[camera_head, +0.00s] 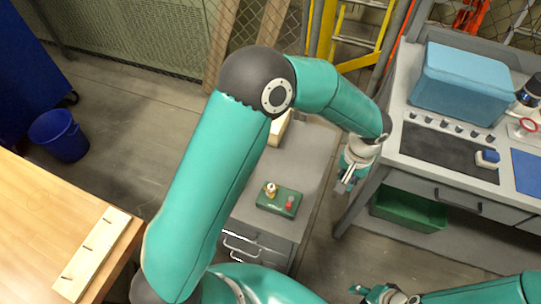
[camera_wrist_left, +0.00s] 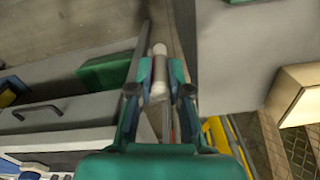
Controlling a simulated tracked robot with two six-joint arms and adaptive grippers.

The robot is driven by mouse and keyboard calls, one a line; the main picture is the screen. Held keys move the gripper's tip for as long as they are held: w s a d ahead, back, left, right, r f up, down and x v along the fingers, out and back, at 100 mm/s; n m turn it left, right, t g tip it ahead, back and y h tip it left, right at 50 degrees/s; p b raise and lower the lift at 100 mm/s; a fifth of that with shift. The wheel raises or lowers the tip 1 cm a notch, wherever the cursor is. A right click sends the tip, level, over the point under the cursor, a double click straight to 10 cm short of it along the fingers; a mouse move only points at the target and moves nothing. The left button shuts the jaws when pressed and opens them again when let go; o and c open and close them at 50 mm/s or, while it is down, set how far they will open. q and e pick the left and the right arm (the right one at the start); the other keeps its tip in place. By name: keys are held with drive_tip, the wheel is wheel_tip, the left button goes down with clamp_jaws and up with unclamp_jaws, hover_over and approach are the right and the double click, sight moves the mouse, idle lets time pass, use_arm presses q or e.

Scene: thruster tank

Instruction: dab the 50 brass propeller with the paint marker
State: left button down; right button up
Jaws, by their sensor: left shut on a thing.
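My left gripper (camera_head: 349,173) hangs between the grey cabinet and the workbench at right. In the left wrist view its fingers (camera_wrist_left: 159,88) are closed around a pale, slim cylinder (camera_wrist_left: 159,66), which looks like the paint marker. No brass propeller can be made out for certain. A small brass-coloured piece (camera_head: 270,189) sits on a green box (camera_head: 279,202) on the cabinet, apart from the left gripper; its shape is too small to tell. My right gripper (camera_head: 383,294) is low at the bottom edge; its finger spacing is unclear.
The workbench (camera_head: 420,184) carries a blue tank (camera_head: 462,84), a row of several small pale pieces (camera_head: 444,126), a dark mat (camera_head: 450,152) and a blue-and-white item (camera_head: 488,158). A green bin (camera_head: 408,210) is underneath. A wooden table (camera_head: 35,205) with a pegged board (camera_head: 92,255) stands left.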

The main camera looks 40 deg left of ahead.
use_arm(q)
drive_tip(key=shift+a, duration=0.15)
drive_tip(key=s+a+r+n+b, duration=0.1)
drive_tip(key=s+a+r+n, duration=0.1)
drive_tip(key=s+a, duration=0.3)
drive_tip(key=s+a+r+n+b, duration=0.1)
drive_tip(key=s+a, duration=0.4)
drive_tip(key=a, duration=0.7)
drive_tip(key=shift+s+r+n, duration=0.35)
drive_tip(key=shift+r+n, duration=0.25)
drive_tip(key=shift+n, duration=0.7)
drive_tip(key=shift+s+f+b, duration=0.2)
drive_tip(key=shift+f+b, duration=0.4)
drive_tip(key=shift+b, duration=0.55)
idle(2.0)
drive_tip(key=shift+r+p, duration=1.8)
drive_tip(key=shift+r, duration=0.8)
drive_tip(key=shift+w, duration=0.1)
